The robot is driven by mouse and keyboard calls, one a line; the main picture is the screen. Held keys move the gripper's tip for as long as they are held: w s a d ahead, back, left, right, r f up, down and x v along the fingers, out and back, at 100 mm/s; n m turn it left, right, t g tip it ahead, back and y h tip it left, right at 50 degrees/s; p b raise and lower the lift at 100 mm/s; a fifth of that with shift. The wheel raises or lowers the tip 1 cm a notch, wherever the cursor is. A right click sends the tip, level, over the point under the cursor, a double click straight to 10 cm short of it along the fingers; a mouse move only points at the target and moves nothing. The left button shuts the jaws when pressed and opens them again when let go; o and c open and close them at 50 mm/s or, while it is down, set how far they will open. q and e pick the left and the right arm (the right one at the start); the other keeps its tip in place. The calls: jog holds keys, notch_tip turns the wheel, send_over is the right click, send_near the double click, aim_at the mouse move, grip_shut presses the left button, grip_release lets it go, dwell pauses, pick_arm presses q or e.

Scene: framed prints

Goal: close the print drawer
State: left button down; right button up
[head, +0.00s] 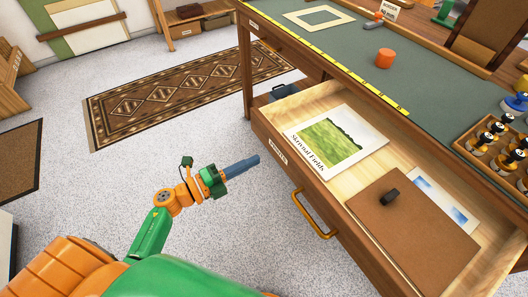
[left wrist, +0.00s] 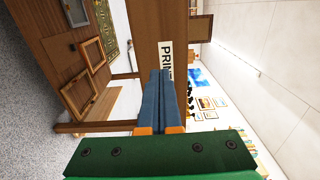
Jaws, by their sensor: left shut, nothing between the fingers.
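The print drawer (head: 375,165) stands pulled out from the workbench. Its wooden front carries a PRINTS label (head: 278,150) and an orange-brass handle (head: 314,216). Inside lie a print of green fields (head: 333,141), a brown board (head: 410,235) with a small black block on it, and a partly covered blue-and-white print (head: 446,203). My left gripper (head: 257,160) is shut and empty, its blue-grey fingers pointing at the drawer front near the label. In the left wrist view, the fingertips (left wrist: 161,74) overlap the label; whether they touch the front I cannot tell. My right gripper is out of view.
The workbench (head: 345,55) has a green mat with a yellow ruler along its edge. An orange cup (head: 385,58) and a tray of dark-topped bottles (head: 497,150) stand on it. A patterned rug (head: 180,95) lies on the floor, which is clear around my left arm.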

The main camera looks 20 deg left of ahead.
aim_at(275, 151)
pick_arm(q)
jog(key=x, duration=0.4)
jog(key=shift+d, duration=0.15)
jog(key=shift+w+d, duration=0.1)
jog(key=shift+w, duration=0.1)
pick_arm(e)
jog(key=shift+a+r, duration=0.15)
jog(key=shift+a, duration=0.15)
